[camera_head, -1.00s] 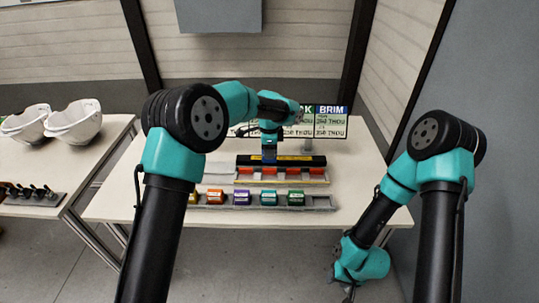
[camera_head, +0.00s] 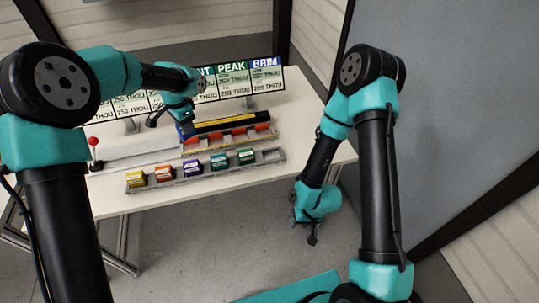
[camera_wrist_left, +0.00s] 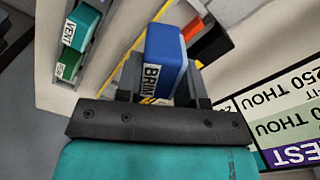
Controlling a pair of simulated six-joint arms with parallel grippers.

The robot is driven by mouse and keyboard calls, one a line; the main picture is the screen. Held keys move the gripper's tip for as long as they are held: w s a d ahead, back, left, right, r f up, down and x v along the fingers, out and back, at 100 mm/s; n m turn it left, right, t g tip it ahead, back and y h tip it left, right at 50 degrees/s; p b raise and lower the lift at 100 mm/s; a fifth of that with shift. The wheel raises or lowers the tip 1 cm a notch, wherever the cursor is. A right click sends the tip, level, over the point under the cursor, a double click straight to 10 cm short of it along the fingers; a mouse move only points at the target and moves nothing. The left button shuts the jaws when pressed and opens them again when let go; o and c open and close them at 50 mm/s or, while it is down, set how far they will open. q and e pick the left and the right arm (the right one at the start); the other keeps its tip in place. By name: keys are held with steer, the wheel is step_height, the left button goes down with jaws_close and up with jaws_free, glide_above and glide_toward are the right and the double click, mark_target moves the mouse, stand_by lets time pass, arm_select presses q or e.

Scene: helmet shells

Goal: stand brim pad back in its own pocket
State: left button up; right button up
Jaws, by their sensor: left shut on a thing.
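The brim pad is a blue block (camera_wrist_left: 165,60) with a white BRIM label in the left wrist view, held between the two fingers of my left gripper (camera_wrist_left: 163,92). In the head view the left gripper (camera_head: 184,128) is over the left end of the black bar, with a little blue of the pad showing below it. The grey pocket rack (camera_head: 200,175) holds yellow, orange, purple, teal and green pads in a row. Its right-end pocket (camera_head: 271,156) looks empty. My right gripper (camera_head: 311,238) hangs beyond the table's front edge; its jaws are too small to read.
Behind the rack stands a black bar (camera_head: 225,124) with orange-red pieces (camera_head: 262,127) below it. A sign board (camera_head: 266,82) stands at the back. A red-knobbed lever (camera_head: 94,142) is at the left. Bare tabletop (camera_head: 300,125) lies to the right.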

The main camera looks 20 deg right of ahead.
arm_select(q)
steer(key=s+a+n, duration=0.6)
steer(key=s+a, duration=0.1)
steer(key=s+d+f+m, duration=0.1)
steer(key=s+d+m, duration=0.3)
steer(key=d, duration=0.6)
steer(key=s+d+f+m, duration=0.2)
steer(key=s+d+m, duration=0.2)
steer(key=s+d, duration=0.3)
steer(key=s+d+f+m, duration=0.1)
steer(key=s+d+m, duration=0.2)
steer(key=d, duration=0.9)
steer(key=s, duration=0.3)
steer(key=shift+s+d+f+m, duration=0.3)
steer(key=shift+d+f+m, duration=0.05)
steer(key=shift+m, duration=0.05)
steer(key=shift+w, duration=0.1)
steer(key=w+d, duration=0.1)
steer(key=w, duration=0.3)
steer(key=w+d+f, duration=0.1)
steer(key=w+d, duration=0.1)
steer(key=w, duration=0.3)
steer(key=w+d, duration=0.1)
steer(key=w, duration=0.4)
steer(key=shift+w+d+f, duration=0.2)
steer(key=shift+w+d, duration=0.05)
steer(key=shift+d, duration=0.05)
